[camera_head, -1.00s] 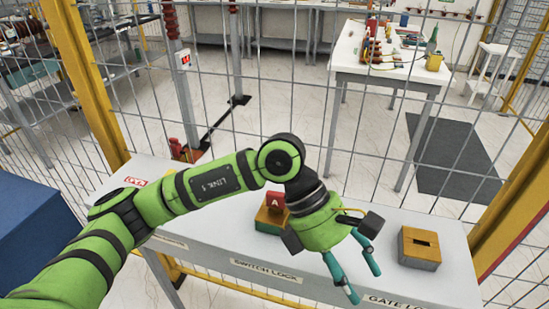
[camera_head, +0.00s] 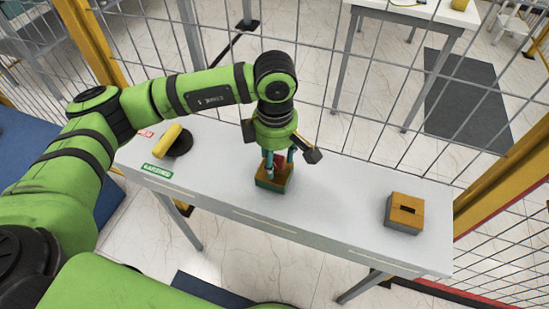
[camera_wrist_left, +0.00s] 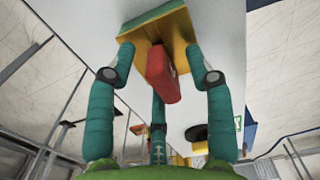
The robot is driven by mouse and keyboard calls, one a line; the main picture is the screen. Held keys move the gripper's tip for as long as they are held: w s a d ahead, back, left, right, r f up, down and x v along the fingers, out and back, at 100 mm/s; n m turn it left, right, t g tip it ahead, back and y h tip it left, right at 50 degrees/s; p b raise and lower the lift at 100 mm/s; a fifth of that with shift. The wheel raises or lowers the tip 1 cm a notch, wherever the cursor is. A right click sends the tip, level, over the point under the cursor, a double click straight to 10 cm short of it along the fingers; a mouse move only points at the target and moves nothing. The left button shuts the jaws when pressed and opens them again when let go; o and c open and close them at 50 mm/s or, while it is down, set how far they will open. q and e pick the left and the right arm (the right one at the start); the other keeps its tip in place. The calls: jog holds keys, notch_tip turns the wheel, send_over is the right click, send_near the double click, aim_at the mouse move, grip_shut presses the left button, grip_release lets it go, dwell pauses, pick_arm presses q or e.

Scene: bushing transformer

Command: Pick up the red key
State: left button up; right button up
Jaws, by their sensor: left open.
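The red key (camera_wrist_left: 162,75) stands in the wooden block with a green base (camera_head: 272,184) in the middle of the table; the block also shows in the left wrist view (camera_wrist_left: 142,32). In the head view the key is mostly hidden behind the fingers. My left gripper (camera_head: 278,170) points down over this block, its teal fingers around the key. In the left wrist view the open fingers (camera_wrist_left: 160,80) are spread on both sides of the key, with visible gaps. My right gripper is not in view.
A second wooden block with a slot (camera_head: 404,211) stands at the table's right. A yellow handle on a black round base (camera_head: 172,140) is at the left. The white table (camera_head: 335,205) is clear between the blocks. A wire fence (camera_head: 345,110) runs close behind.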

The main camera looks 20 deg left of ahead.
aim_at(277, 154)
pick_arm(q)
jog(key=shift+w+f, duration=0.1)
jog(key=shift+f, duration=0.15)
grip_shut()
jog(key=shift+r, duration=0.1)
jog(key=r+b, duration=0.2)
jog(key=r, duration=0.2)
jog(key=shift+d+b, duration=0.2)
jog(key=shift+b, duration=0.2)
jog(key=s+d+r+b, duration=0.1)
jog(key=s+d+r, duration=0.4)
jog(key=d+r, duration=0.5)
jog(key=shift+s+r, duration=0.15)
jog(key=shift+r, duration=0.55)
jog(key=shift+f, duration=0.1)
